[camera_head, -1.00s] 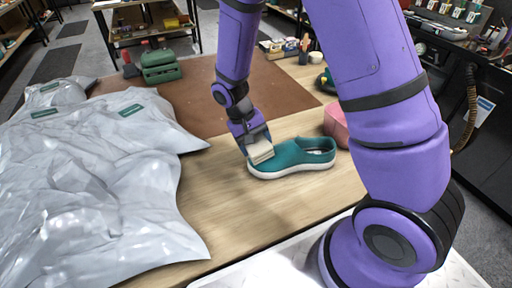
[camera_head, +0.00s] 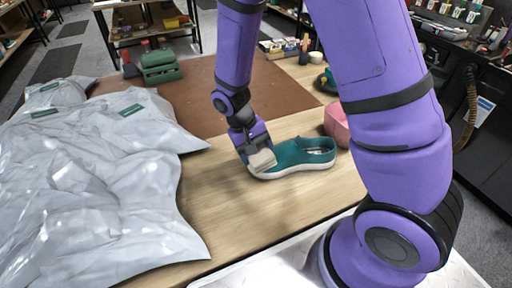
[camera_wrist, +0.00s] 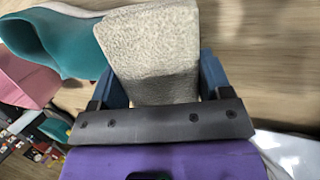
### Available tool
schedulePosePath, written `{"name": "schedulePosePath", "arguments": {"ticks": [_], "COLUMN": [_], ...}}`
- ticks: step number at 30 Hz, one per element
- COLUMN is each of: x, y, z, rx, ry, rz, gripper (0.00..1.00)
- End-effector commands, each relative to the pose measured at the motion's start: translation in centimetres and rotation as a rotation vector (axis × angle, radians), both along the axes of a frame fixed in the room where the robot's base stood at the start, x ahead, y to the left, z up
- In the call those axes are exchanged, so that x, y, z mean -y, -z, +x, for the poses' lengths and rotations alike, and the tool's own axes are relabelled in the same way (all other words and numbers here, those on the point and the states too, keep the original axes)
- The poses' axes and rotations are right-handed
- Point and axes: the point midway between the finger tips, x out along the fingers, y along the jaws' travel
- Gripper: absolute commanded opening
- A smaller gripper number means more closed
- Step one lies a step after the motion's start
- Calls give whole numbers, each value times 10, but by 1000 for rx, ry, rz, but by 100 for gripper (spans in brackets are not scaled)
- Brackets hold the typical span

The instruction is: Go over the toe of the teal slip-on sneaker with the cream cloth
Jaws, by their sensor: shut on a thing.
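The teal slip-on sneaker (camera_head: 300,154) with a white sole lies on the wooden table, its toe to the left and its opening to the right. My gripper (camera_head: 257,151) is over the toe end and is shut on the cream cloth (camera_head: 262,160). The cloth lies against the toe, which it partly hides. In the wrist view the cloth (camera_wrist: 152,52) sits between the blue fingers of my gripper (camera_wrist: 155,80). The sneaker (camera_wrist: 62,38) shows at the upper left, partly behind the cloth.
Crumpled grey plastic bags (camera_head: 90,180) cover the table's left side. A pink object (camera_head: 337,124) stands close to the sneaker's heel. A brown mat (camera_head: 200,100) and a green case (camera_head: 160,66) lie farther back. Bare wood (camera_head: 235,215) is free in front of the sneaker.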

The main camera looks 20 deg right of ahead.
Motion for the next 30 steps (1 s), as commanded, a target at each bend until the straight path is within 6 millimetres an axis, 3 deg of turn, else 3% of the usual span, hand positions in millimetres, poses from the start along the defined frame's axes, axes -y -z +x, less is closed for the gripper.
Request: {"name": "schedulePosePath", "arguments": {"ticks": [18,30], "x": [-12,-8], "y": [0,1], "z": [-38,-24], "rx": [-2,-1], "ry": [-1,1], "rz": [-1,0], "gripper": [42,42]}}
